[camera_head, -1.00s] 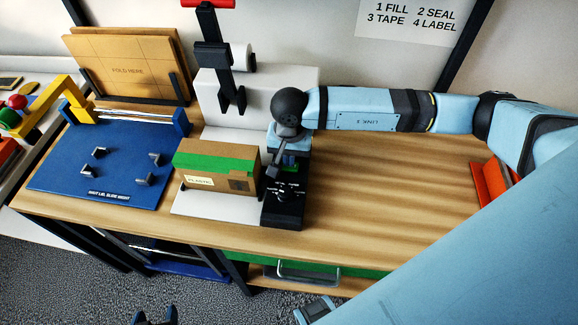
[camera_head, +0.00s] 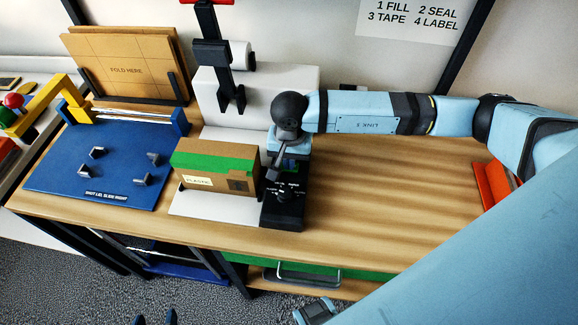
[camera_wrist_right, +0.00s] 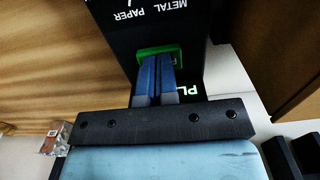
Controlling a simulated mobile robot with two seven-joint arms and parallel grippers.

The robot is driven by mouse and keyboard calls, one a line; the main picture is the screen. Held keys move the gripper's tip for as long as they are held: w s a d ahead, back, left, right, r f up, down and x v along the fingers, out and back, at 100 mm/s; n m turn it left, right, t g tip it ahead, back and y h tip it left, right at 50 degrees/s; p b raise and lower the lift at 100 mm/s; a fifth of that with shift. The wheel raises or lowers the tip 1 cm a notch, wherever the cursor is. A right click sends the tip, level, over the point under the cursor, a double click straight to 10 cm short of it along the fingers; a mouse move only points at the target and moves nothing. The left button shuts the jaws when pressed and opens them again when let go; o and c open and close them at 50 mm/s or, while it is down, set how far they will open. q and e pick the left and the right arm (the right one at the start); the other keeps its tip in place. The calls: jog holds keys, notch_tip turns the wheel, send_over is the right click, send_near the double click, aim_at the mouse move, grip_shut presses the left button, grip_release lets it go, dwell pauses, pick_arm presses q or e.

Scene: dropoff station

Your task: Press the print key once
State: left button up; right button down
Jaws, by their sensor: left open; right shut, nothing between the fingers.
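The black control box (camera_head: 285,214) with a selector knob stands on the bench, right of the taped carton. In the right wrist view the green print key (camera_wrist_right: 147,51) is on the black box (camera_wrist_right: 118,42), its label mostly covered. My right gripper (camera_wrist_right: 157,58) is shut and empty, its blue fingertips over the key; whether they touch or press it I cannot tell.
The carton (camera_head: 215,172) with green tape sits on a white plate beside the box. A white machine (camera_head: 295,82) stands behind. A blue board (camera_head: 75,175) with pegs lies left.

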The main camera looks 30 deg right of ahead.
dwell(0.3)
jog(key=shift+r+p, duration=1.25)
jog(key=shift+r, duration=2.15)
